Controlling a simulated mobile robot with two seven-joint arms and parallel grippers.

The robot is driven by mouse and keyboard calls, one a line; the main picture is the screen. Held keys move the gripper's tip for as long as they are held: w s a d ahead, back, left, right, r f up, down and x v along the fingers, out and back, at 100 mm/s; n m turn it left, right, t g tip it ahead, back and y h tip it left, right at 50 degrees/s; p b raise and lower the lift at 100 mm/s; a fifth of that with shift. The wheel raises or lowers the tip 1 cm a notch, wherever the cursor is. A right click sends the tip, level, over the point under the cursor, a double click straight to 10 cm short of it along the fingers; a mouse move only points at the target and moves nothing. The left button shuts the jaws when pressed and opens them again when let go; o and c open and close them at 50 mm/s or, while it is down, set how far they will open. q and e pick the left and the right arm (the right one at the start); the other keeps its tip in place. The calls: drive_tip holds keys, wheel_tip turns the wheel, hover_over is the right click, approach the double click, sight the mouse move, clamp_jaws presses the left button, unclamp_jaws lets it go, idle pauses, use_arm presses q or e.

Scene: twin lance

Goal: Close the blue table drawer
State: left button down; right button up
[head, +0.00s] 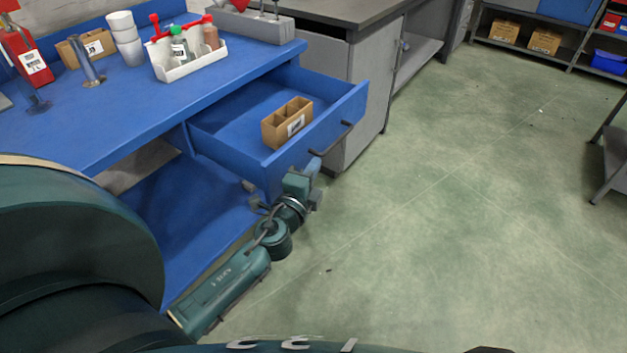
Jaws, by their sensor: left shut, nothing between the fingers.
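The blue table drawer (349,109) is pulled out of the blue table (120,108) and stands open toward the floor area at right. A dark bar handle (332,139) is on its front panel. A brown divided box (288,124) with a white label sits inside the drawer. My left gripper (313,168) is shut and empty, just in front of the drawer's front panel, below and left of the handle. I cannot tell whether it touches the panel. My right gripper is not in view.
On the table stand a white caddy with bottles (188,63), stacked white cups (124,38), a metal cylinder (88,62) and a red container (24,56). A grey cabinet (362,105) stands beside the drawer. The green floor (460,220) at right is clear.

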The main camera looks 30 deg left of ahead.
sight(224, 138)
use_arm(q)
drive_tip(key=shift+a, duration=1.05)
drive_tip(key=shift+a, duration=0.1)
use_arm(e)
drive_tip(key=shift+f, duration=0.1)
